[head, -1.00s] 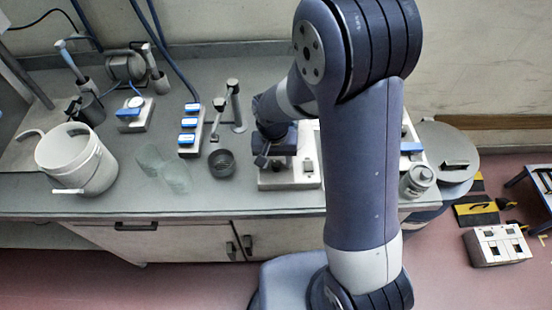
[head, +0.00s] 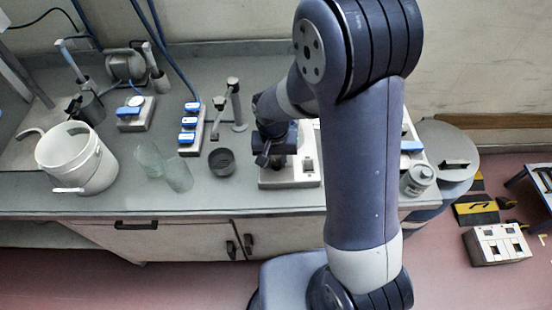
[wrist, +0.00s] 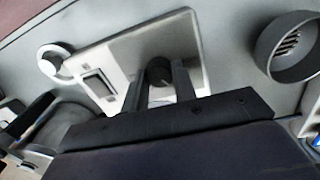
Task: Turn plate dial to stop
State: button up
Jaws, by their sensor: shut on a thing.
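The plate dial (wrist: 158,69) is a dark round knob on a pale rectangular plate unit (wrist: 190,42). The same unit (head: 308,180) stands near the front of the bench in the head view, partly behind my arm. My gripper (wrist: 160,82) is shut on the dial, with one finger on each side of it. In the head view my gripper (head: 272,158) is down over the unit and hides most of the dial. A rocker switch (wrist: 98,87) sits on the unit beside the dial. I cannot read any mark or stop on the dial.
A dark round cup (head: 221,162) stands just left of the unit, with clear glassware (head: 178,175) and a white bucket (head: 80,160) further left. A metal stand (head: 237,110) is behind. A lidded jar (head: 417,180) stands right of my arm.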

aim_at(276, 164)
jog(key=n+b, duration=0.2)
jog(key=n, duration=0.3)
jog(key=shift+n, duration=0.3)
jog(key=n+b, duration=0.1)
jog(key=n, duration=0.5)
jog(key=shift+b, duration=0.3)
dwell(0.3)
jog(key=o, duration=1)
jog(key=shift+s, duration=0.1)
jog(key=shift+r, duration=0.15)
jog(key=r, duration=1)
jog(key=shift+s+a+r, duration=0.1)
jog(key=shift+s+r, duration=0.1)
jog(key=shift+r, duration=0.1)
